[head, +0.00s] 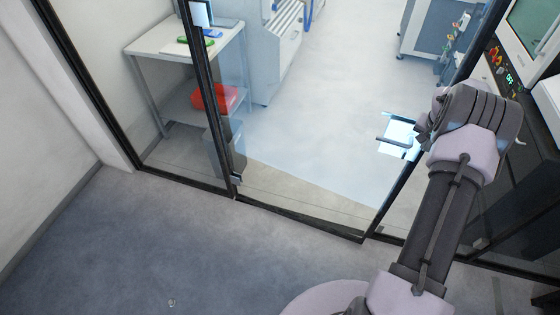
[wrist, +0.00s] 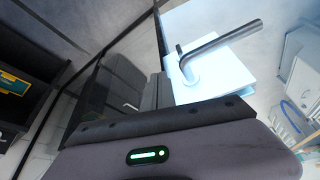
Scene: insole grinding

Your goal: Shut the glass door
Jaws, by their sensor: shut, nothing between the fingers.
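The glass door (head: 300,222) is a clear pane in a dark frame. Its lower edge slants out from the frame line towards my side, so it appears slightly ajar. Its metal lever handle (head: 392,139) sits on a pale blue plate near the right upright. The handle (wrist: 222,40) also shows at the top of the wrist view, beyond the gripper. My gripper (head: 424,132) is just right of the handle and is shut and empty. The wrist view shows its dark body close to the glass. Whether it touches the door cannot be told.
A white table (head: 180,42) with a red bin (head: 215,97) on its lower shelf stands behind the glass at left. A machine with a control panel (head: 500,62) stands at the right.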

